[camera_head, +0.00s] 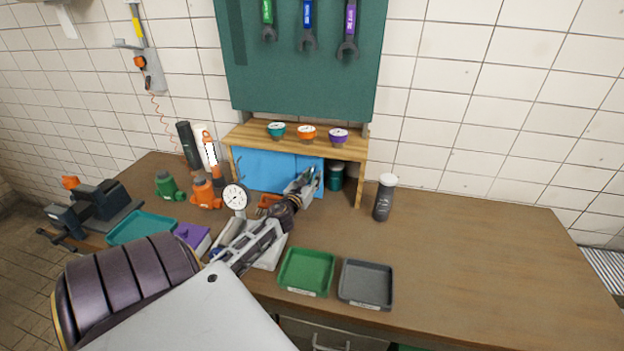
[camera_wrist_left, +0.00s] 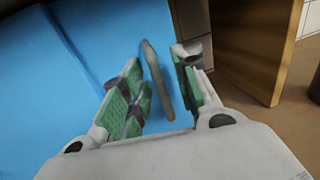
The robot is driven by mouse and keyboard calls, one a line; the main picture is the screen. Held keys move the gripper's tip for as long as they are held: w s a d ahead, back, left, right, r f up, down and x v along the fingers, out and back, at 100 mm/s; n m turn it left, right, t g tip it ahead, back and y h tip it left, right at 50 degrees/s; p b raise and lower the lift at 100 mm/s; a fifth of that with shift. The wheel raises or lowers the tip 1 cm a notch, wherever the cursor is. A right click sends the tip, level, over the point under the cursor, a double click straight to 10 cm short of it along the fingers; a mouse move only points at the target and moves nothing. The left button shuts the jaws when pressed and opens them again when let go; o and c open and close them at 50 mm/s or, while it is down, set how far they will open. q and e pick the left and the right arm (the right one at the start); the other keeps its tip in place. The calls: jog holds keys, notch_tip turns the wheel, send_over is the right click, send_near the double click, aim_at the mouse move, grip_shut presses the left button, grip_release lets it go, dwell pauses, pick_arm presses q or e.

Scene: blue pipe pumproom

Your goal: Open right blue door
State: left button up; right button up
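The right blue door (camera_head: 312,165) is in the low wooden shelf cabinet at the back of the bench, beside another blue panel (camera_head: 262,168). In the left wrist view the blue door (camera_wrist_left: 120,35) fills the upper left, and its slim grey handle (camera_wrist_left: 158,80) stands between my fingers. My left gripper (camera_head: 304,184) is in front of the door. In the left wrist view its green-padded fingers (camera_wrist_left: 160,92) are apart on either side of the handle; contact is unclear. My right gripper is not in view.
The cabinet's right part is open, showing a dark teal jar (camera_head: 336,177). A wooden side panel (camera_wrist_left: 262,50) stands right of the door. A dark bottle (camera_head: 384,198) stands further right. A green tray (camera_head: 306,271) and grey tray (camera_head: 366,283) lie in front. The bench's right side is clear.

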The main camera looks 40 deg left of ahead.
pick_arm(q)
jog(key=shift+s, duration=0.15)
jog(key=v, duration=1.1)
jog(key=shift+s+d, duration=0.2)
jog(key=shift+s, duration=0.1)
dwell(0.5)
dwell(0.4)
